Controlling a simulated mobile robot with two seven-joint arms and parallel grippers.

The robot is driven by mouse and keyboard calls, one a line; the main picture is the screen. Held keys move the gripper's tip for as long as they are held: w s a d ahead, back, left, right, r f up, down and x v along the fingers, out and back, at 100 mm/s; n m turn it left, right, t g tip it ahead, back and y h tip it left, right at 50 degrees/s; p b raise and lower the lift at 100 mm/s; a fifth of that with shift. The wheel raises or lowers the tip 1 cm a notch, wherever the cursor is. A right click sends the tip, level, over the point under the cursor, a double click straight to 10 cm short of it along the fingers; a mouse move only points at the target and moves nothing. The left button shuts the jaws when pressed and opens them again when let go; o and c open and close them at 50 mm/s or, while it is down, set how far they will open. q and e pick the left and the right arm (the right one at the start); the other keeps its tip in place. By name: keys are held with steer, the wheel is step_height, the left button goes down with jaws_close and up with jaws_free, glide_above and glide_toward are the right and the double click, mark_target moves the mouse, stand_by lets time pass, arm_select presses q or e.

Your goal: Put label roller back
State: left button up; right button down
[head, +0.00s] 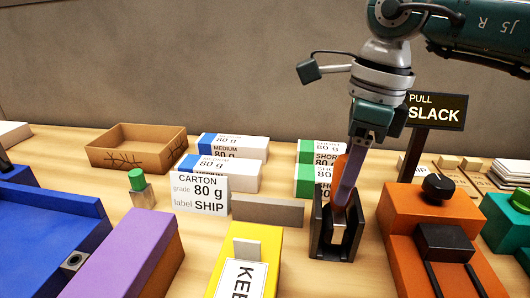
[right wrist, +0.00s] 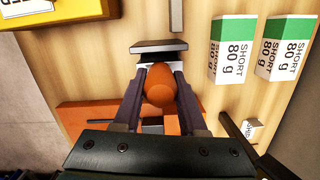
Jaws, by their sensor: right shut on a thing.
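The label roller shows as an orange handle (head: 339,170), held upright between the fingers of my right gripper (head: 347,182). In the right wrist view its rounded orange end (right wrist: 159,86) sits between the two dark fingers (right wrist: 158,88). My right gripper is shut on it, directly over a black slotted holder (head: 318,240) on the table. The fingertips and the roller's lower end are at the holder's opening. I cannot tell whether the roller touches the holder's bottom, as its lower part is hidden. My left gripper is not in view.
An orange machine (head: 400,215) with black knob stands close right of the holder. A grey block (head: 267,211) and a yellow box (head: 262,238) are left. White-green SHORT packs (head: 306,172) lie behind. A PULL SLACK sign (head: 437,110) stands behind right. A cardboard tray (head: 140,132) is far left.

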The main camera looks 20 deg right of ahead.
steer(key=shift+f, duration=0.5)
steer(key=shift+f+b, duration=0.5)
steer(key=shift+f, duration=0.05)
steer(key=shift+f, duration=0.1)
steer(key=shift+c, duration=2.3)
jaws_free()
step_height(320, 180, up, 13)
steer(key=d, duration=0.1)
steer(key=shift+s+p, duration=0.3)
steer(key=shift+s, duration=0.15)
